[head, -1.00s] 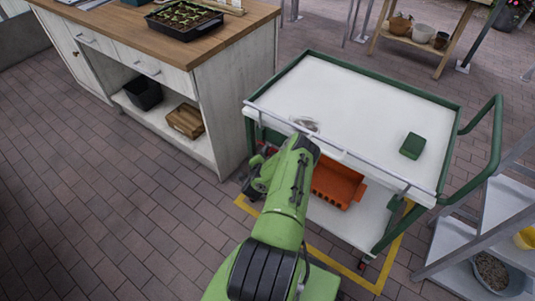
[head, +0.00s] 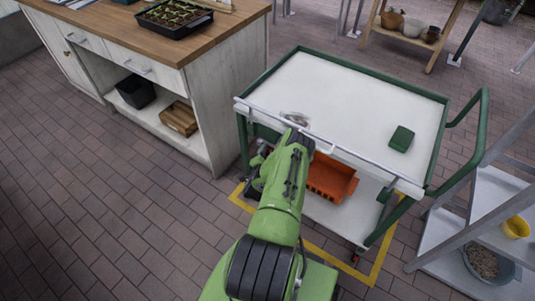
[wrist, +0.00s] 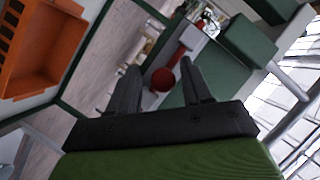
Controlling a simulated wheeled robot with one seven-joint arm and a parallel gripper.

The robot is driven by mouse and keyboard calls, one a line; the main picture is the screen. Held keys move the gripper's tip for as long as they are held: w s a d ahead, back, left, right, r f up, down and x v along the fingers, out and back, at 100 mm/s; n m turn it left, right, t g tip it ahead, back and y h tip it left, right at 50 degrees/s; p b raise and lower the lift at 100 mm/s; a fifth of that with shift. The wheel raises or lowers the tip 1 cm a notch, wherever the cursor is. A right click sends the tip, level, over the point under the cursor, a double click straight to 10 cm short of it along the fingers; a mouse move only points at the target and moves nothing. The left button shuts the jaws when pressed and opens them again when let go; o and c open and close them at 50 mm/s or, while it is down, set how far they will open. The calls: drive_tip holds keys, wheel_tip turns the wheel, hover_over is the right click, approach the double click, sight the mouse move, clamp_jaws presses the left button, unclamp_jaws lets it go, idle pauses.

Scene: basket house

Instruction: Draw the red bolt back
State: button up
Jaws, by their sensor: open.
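The red bolt (wrist: 187,42) shows in the wrist view as a red bar with a round red knob (wrist: 163,78) at its near end. It lies on a grey-green part of the cart. My gripper (wrist: 160,66) is open, and the knob appears between its two dark fingers, with no clear contact; I cannot tell how far beyond the fingertips it is. The bolt is mostly hidden there behind my arm.
An orange bin (head: 332,180) sits on the cart's lower shelf. A green box (head: 401,138) lies on its white top. A wooden-topped workbench (head: 190,60) stands close on the left. Grey shelving (head: 490,190) stands at the right. The brick floor at left is clear.

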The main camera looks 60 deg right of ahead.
drive_tip(key=p+v, duration=0.8)
drive_tip(key=v, duration=0.8)
drive_tip(key=shift+p, duration=0.35)
drive_tip(key=shift+s+d+f, duration=0.1)
drive_tip(key=shift+f, duration=0.05)
